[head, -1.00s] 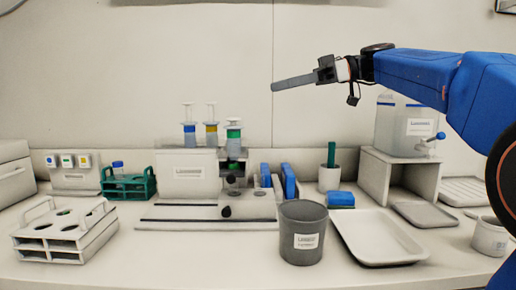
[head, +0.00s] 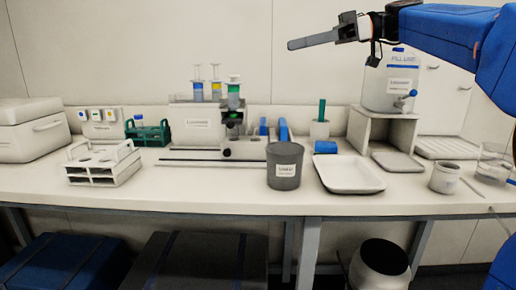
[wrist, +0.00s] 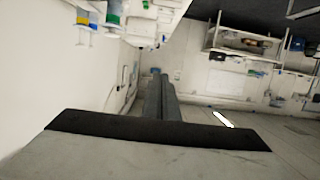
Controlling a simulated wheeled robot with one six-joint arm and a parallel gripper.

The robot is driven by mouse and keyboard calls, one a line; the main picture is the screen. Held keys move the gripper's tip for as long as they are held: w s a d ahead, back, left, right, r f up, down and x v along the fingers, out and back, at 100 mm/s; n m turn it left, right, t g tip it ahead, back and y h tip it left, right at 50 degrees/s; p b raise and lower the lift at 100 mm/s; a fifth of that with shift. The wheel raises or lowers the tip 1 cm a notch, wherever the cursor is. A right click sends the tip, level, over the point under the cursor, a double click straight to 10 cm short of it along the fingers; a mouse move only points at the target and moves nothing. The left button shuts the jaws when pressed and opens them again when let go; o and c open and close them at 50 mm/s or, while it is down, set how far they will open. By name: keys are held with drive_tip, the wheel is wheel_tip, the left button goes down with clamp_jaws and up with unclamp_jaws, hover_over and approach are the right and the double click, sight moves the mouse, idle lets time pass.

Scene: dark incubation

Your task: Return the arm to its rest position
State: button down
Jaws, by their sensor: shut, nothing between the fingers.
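My arm (head: 440,30) is blue and reaches in from the right at the top of the head view. My gripper (head: 292,45) is shut and empty, pointing left in front of the back wall, well above the bench. In the wrist view its fingers (wrist: 160,98) lie together with nothing between them. The gripper touches nothing.
The bench (head: 220,195) holds a white rack (head: 103,165), a green rack (head: 148,133), a syringe device (head: 197,125), a grey bin (head: 284,165), a white tray (head: 349,173) and a water container (head: 395,80) on a stand. Dark crates (head: 200,262) are below.

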drive_tip(key=s+d+f+m+t+h, duration=0.1)
drive_tip(key=s+d+f+m+h, duration=0.4)
drive_tip(key=s+f, duration=0.4)
drive_tip(key=s+d+f+m+t+h, duration=0.1)
drive_tip(key=s+d+f+m+h, duration=0.4)
drive_tip(key=f, duration=1.9)
drive_tip(key=s+d+f+m+t+h, duration=0.2)
drive_tip(key=s+d+f+m+h, duration=0.3)
drive_tip(key=s+f, duration=0.9)
drive_tip(key=d+f+m, duration=0.2)
drive_tip(key=d+f, duration=0.1)
drive_tip(key=shift+s+d+m, duration=0.3)
drive_tip(key=shift+s+d, duration=0.05)
drive_tip(key=shift+s, duration=0.05)
